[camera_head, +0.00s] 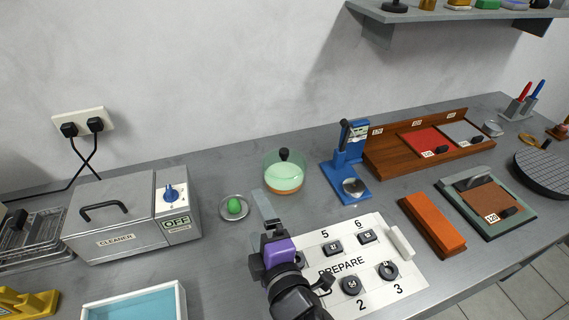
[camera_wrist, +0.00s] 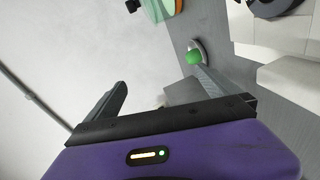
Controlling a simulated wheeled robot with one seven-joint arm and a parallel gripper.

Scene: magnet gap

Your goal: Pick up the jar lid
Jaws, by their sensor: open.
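A squat glass jar (camera_head: 285,178) with pale green contents and an orange-brown base stands on the grey bench near the wall. The jar lid (camera_head: 284,155), with a black knob, appears to sit on top of it. In the wrist view the jar (camera_wrist: 160,9) shows only partly at the top edge, with the black knob (camera_wrist: 132,5) to its left. My gripper (camera_head: 262,207) is in front of the jar, apart from it, its fingers open. In the wrist view nothing is between the fingers of my gripper (camera_wrist: 160,80).
A small dish with a green ball (camera_head: 234,206) lies left of my gripper. A cleaner box (camera_head: 115,241) stands further left. A blue stand (camera_head: 346,176) is right of the jar. The white PREPARE board (camera_head: 340,262) holds several dark round pieces. A shelf (camera_head: 450,15) hangs upper right.

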